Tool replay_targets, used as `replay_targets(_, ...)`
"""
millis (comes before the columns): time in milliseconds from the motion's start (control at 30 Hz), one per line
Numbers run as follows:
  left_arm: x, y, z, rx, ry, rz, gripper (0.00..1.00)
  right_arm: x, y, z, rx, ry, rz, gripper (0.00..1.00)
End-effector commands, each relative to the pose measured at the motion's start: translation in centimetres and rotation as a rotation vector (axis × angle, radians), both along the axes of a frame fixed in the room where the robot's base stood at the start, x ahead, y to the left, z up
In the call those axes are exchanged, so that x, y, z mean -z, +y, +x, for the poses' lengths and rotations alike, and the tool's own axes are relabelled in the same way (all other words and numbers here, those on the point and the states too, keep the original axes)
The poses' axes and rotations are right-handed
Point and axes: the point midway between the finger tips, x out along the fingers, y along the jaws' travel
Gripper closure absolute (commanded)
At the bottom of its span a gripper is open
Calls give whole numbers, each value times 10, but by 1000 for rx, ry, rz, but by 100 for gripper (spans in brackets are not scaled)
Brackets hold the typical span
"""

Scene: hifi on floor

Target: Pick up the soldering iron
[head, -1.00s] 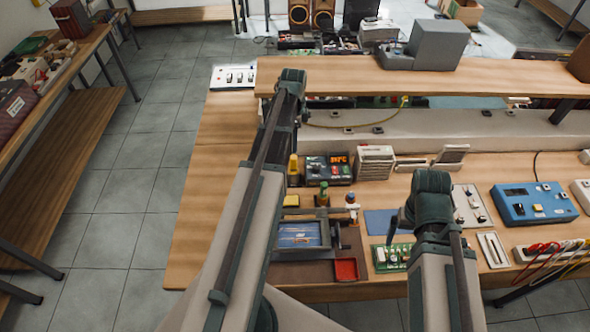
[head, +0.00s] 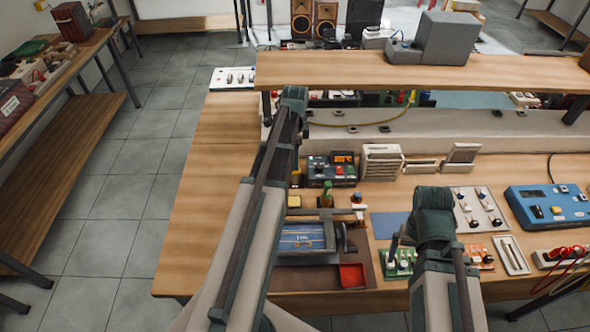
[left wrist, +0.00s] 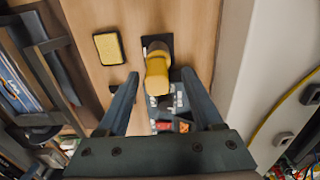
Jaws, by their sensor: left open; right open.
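A yellow handle standing in a dark base, seemingly the soldering iron in its holder, appears in the left wrist view (left wrist: 157,75). In the head view its small yellow part (head: 296,179) shows just right of my left arm. My left gripper (left wrist: 160,98) is open, with a finger on either side of the handle's line. The handle lies between the fingertips and is not gripped; whether a finger touches it I cannot tell. In the head view my left arm hides that gripper. My right gripper (head: 394,243) is mostly hidden behind its arm, low over the bench.
A yellow sponge (left wrist: 110,47) lies beside the holder. A station with a lit display (head: 332,171) and a green bottle (head: 327,194) stand close by. A raised shelf (head: 400,70) spans behind. The left bench end is clear.

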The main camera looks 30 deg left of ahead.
Motion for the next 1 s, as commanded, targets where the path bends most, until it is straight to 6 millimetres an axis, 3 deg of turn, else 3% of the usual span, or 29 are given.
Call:
replay_targets(33,13,-1,-2,0,0,0,32,13,0,0,0,0,0,3)
replay_targets(200,33,-1,-3,0,0,0,32,33,0,0,0,0,0,3)
replay_targets(533,34,-1,-3,0,0,0,32,35,0,0,0,0,0,3)
replay_targets(900,35,-1,-3,0,0,0,99,35,0,0,0,0,0,3)
replay_targets(1000,35,-1,-3,0,0,0,100,35,0,0,0,0,0,3)
